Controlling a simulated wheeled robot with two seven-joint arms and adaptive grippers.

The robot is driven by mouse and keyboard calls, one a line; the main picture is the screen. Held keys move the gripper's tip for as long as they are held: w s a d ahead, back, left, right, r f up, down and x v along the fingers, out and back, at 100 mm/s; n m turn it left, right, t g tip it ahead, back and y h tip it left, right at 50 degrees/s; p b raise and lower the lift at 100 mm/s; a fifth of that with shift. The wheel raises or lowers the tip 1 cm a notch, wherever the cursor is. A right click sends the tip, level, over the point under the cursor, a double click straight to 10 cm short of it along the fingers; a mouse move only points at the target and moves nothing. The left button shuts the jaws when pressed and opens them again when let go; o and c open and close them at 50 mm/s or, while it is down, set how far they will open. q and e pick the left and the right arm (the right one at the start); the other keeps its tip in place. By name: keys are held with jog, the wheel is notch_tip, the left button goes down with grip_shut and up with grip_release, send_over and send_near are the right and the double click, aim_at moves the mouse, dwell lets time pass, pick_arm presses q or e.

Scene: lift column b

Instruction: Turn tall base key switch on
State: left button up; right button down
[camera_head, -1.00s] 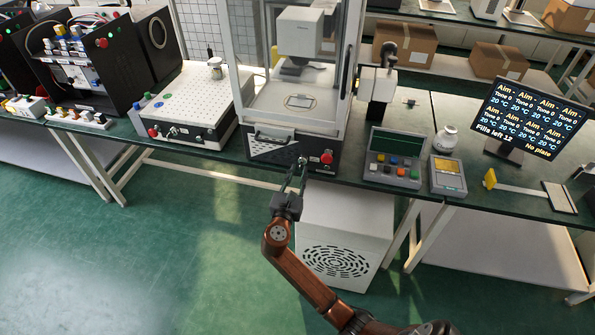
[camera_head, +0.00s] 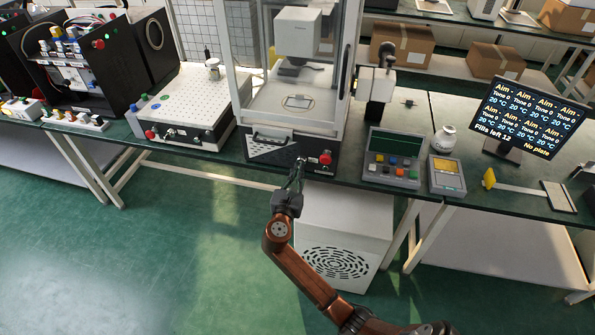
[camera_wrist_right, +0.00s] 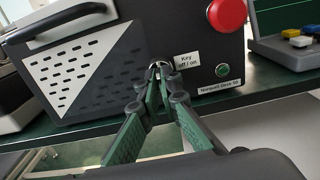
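The tall cabinet's base (camera_head: 262,150) has a key switch (camera_wrist_right: 160,66) on its front panel, beside a label reading "Key off / on". My right gripper (camera_head: 297,172) is in front of that panel. In the wrist view the right gripper's green-padded fingers (camera_wrist_right: 161,84) are drawn together at the key, one on each side. The fingertips hide most of the key, so which way it is turned cannot be told. My left gripper is not in view.
A vented handle panel (camera_wrist_right: 80,58) is at the left. A keypad box (camera_head: 393,160) stands to the right. A white vented unit (camera_head: 345,235) stands below the bench.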

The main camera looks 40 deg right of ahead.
dwell(0.3)
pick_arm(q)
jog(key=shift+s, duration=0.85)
pick_arm(e)
jog(key=shift+s+d+f+m, duration=0.1)
jog(key=shift+m, duration=3)
jog(key=shift+d+f+m, duration=0.1)
jog(key=shift+m, duration=3)
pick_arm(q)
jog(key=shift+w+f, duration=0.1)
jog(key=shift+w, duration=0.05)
pick_arm(e)
jog(key=shift+r, duration=0.1)
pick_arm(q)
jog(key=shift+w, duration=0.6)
pick_arm(e)
jog(key=c, duration=2.2)
grip_release()
jog(key=shift+a, duration=0.1)
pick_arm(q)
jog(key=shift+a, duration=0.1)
pick_arm(e)
jog(key=shift+o, duration=0.2)
